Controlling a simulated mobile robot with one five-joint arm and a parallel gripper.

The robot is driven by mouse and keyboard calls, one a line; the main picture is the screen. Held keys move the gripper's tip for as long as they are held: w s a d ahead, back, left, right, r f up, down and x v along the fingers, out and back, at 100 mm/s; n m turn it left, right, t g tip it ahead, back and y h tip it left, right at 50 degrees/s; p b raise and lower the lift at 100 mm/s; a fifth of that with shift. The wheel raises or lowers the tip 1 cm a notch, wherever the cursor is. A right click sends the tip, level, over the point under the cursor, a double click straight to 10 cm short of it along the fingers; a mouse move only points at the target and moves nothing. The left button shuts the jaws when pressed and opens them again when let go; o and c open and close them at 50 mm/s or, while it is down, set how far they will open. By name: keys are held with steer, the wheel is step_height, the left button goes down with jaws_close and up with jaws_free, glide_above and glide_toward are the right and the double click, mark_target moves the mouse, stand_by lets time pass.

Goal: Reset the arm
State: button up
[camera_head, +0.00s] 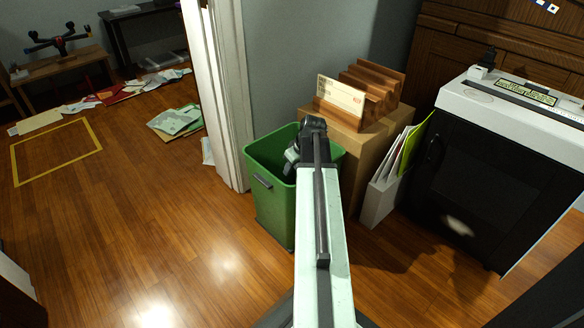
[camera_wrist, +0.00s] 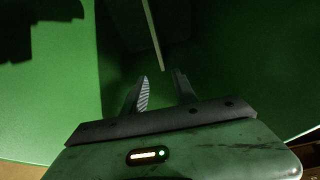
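My arm (camera_head: 322,230) reaches forward from the bottom of the head view, ending at a green bin (camera_head: 272,200). My gripper shows in the wrist view (camera_wrist: 159,88) with its two fingers apart and nothing visible between them. It is inside or just over the bin, whose green walls (camera_wrist: 50,110) fill most of the wrist view. In the head view my arm's end hides the fingertips. A thin pale strip runs down above the fingers in the wrist view; I cannot tell what it is.
A cardboard box (camera_head: 365,145) with a wooden sorter (camera_head: 370,90) and a card (camera_head: 341,100) stands right of the bin. A white file holder (camera_head: 382,195) and a black-and-white shredder (camera_head: 480,170) stand further right. A white door frame (camera_head: 215,90) is behind left. The left floor is mostly clear, with scattered papers (camera_head: 176,121).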

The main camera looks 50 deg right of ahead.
steer(key=p+v, duration=0.5)
steer(key=v, duration=0.2)
steer(key=shift+p, duration=0.4)
steer(key=shift+r, duration=0.15)
